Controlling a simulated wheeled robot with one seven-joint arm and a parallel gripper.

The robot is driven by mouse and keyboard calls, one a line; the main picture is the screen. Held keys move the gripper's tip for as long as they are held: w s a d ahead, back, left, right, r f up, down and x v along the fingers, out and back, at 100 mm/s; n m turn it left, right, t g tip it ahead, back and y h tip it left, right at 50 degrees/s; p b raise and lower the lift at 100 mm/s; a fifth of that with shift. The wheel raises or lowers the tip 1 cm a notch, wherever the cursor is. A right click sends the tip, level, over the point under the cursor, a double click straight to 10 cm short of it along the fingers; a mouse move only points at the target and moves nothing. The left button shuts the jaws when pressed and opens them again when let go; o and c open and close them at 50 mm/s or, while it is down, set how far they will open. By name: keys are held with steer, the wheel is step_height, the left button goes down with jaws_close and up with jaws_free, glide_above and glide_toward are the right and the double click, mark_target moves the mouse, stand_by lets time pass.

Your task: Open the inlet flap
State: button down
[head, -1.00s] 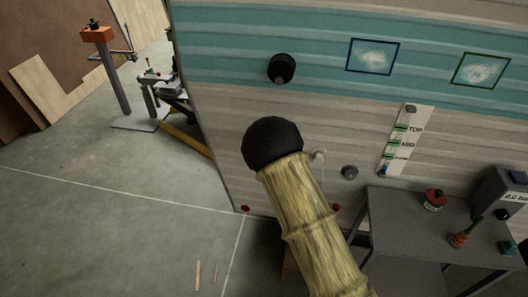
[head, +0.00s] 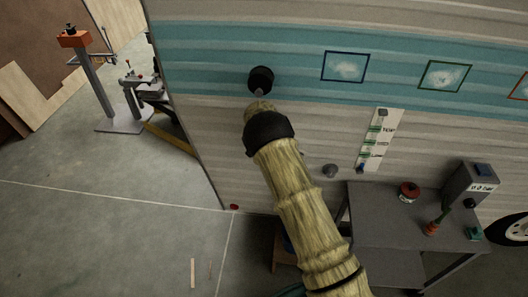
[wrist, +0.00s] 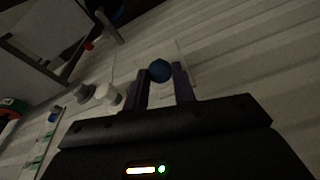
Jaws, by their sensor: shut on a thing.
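In the wrist view, my gripper (wrist: 160,71) has its two dark purple fingers closed around a round blue knob (wrist: 159,70). The knob is on a pale square panel, which looks like the inlet flap (wrist: 174,52), on the ribbed camper wall. The panel's outline is faint, and I cannot tell whether it is tilted away from the wall. In the head view, my own arm hides my gripper, the knob and the panel.
A white knob (wrist: 105,92) and a grey knob (head: 330,170) stick out beside the panel. A marked level strip (head: 379,140) is on the wall to the right. A grey table (head: 385,222) with a gauge box (head: 470,185) stands below. Open floor lies left.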

steer(key=c, duration=1.1)
jaws_free()
steer(key=shift+w, duration=0.1)
steer(key=shift+c, duration=0.2)
steer(key=shift+r, duration=0.1)
steer(key=b+v, duration=0.2)
steer(key=v, duration=1.5)
